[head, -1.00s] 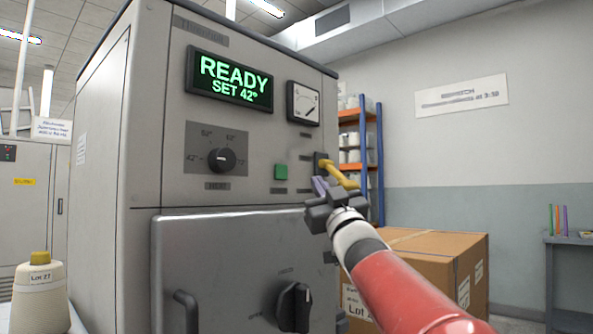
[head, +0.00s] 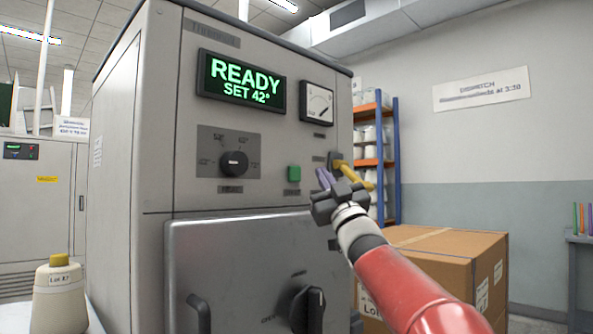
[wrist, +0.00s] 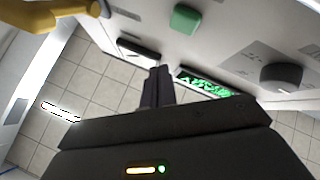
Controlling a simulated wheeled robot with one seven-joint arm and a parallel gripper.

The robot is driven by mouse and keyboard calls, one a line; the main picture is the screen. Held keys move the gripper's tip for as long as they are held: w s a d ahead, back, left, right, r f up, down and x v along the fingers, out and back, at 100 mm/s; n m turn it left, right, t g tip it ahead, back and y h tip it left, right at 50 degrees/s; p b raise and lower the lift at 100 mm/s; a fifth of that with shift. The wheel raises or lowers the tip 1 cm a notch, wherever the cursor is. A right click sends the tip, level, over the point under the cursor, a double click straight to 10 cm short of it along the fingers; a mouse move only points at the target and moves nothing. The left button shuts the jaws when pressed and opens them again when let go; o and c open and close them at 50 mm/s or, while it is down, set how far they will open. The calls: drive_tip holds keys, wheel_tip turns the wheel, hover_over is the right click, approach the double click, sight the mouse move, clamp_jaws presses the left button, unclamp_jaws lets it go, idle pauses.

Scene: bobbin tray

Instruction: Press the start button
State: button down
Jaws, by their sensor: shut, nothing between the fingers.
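The green square button (head: 294,174) sits on the grey cabinet's front face, below the display and right of the dial. It also shows at the top of the wrist view (wrist: 185,18). The small label under it is too blurred to read. My gripper (head: 325,178) is shut and empty, just right of the button in the head view. In the wrist view its closed fingers (wrist: 158,84) appear below the button, apart from it. The button's surface is unobstructed in both views. The display (head: 241,82) reads READY, SET 42°.
A yellow lever (head: 357,175) sticks out of the cabinet close to my gripper's right; it also shows in the wrist view (wrist: 75,14). A black dial (head: 234,164) lies left of the button. A cardboard box (head: 440,262) stands at right, and a yarn cone (head: 60,298) at lower left.

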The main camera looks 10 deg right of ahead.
sight(298, 168)
drive_tip(key=shift+w+a+p, duration=0.3)
drive_tip(key=shift+w+a, duration=0.4)
drive_tip(key=shift+w, duration=0.25)
drive_tip(key=shift+w+a+p, duration=0.25)
drive_tip(key=shift+w+a, duration=0.45)
drive_tip(key=shift+w, duration=0.2)
drive_tip(key=shift+w, duration=0.1)
idle(0.6)
drive_tip(key=shift+w+a, duration=0.2)
drive_tip(key=shift+w, duration=0.05)
drive_tip(key=shift+w+a, duration=0.3)
drive_tip(key=shift+w, duration=0.05)
idle(0.9)
drive_tip(key=shift+s+d, duration=0.1)
drive_tip(key=shift+s+d+b, duration=0.4)
drive_tip(key=shift+s, duration=0.2)
drive_tip(key=shift+s+d+b, duration=0.6)
drive_tip(key=shift+s+d, duration=0.15)
drive_tip(key=shift+s, duration=0.3)
drive_tip(key=shift+s+d+b, duration=0.55)
drive_tip(key=shift+s+d, duration=0.2)
drive_tip(key=shift+s, duration=0.25)
